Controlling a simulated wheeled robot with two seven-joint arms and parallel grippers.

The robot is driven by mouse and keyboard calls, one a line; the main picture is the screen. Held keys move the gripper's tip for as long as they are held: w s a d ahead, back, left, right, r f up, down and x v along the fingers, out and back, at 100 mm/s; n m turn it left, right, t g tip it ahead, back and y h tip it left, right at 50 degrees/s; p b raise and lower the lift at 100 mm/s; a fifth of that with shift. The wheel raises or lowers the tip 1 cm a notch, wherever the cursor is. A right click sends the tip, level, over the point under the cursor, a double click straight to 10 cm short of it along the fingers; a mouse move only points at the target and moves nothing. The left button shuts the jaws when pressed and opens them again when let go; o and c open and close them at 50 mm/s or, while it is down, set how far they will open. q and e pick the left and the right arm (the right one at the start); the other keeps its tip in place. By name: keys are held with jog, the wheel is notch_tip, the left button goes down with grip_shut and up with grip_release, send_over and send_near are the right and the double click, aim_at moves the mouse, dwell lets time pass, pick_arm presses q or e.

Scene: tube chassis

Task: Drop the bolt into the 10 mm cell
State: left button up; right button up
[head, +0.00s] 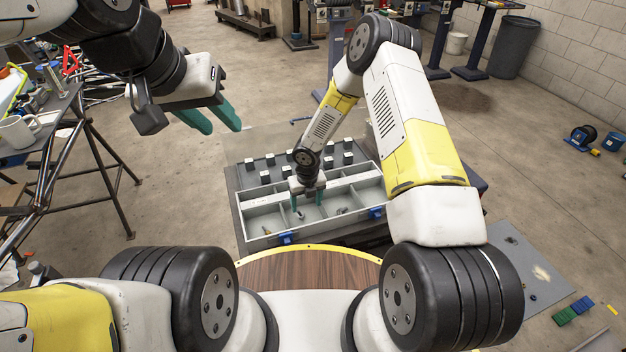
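A grey divided box (262,232) stands on a low surface in front of me, with several open cells. Cell labels are too small to read, so I cannot tell which is the 10 mm cell. My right gripper (307,201) points down into a middle cell, its teal fingers apart. A small dark and pale piece (299,213), possibly the bolt, shows low by its left finger; I cannot tell whether they touch. Another small metallic piece (341,211) lies in the cell to the right. My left gripper (212,120) is open and empty, raised left of the box.
Several dark blocks with pale tops (270,160) stand behind the box's cells. Blue latches (286,238) are on its front. A tube-frame bench with a white mug (20,132) is at left. Floor between bench and box is clear.

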notch_tip(320, 180, up, 8)
jog(key=shift+s+d+f, duration=0.15)
jog(key=shift+s, duration=0.3)
dwell(0.4)
